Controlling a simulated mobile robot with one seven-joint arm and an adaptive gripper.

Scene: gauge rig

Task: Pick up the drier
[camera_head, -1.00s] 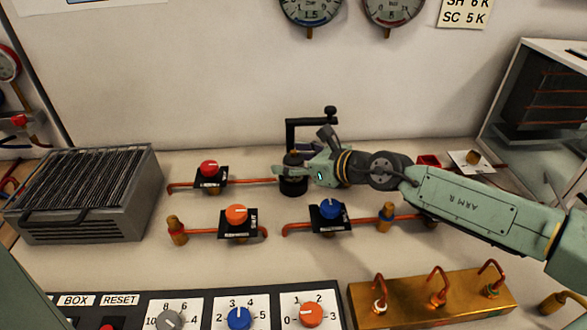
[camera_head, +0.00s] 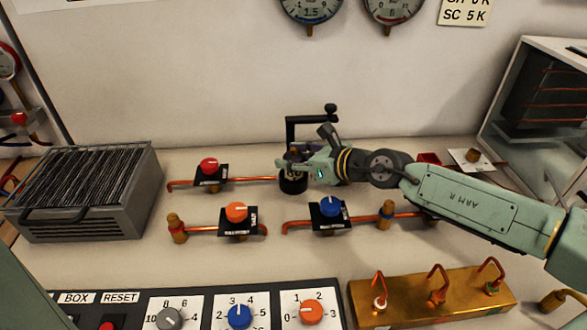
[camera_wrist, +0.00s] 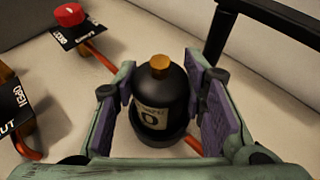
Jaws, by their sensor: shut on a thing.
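The drier, a black rounded canister with a brass cap and a pale label, stands upright in the wrist view (camera_wrist: 172,85). In the head view its dark lower part (camera_head: 293,185) shows below my gripper (camera_head: 291,164). The green fingers of my gripper (camera_wrist: 163,92) with purple pads lie on either side of the canister, shut on it. The canister's foot sits within a dark round base (camera_wrist: 170,143), and I cannot tell whether it is lifted.
A black bracket (camera_head: 290,133) rises just behind the drier. A red-knobbed valve (camera_head: 209,166) on copper pipe is to the left. Orange (camera_head: 237,212) and blue (camera_head: 330,206) valves stand in front. A finned grey box (camera_head: 85,192) is far left, a brass block (camera_head: 430,300) front right.

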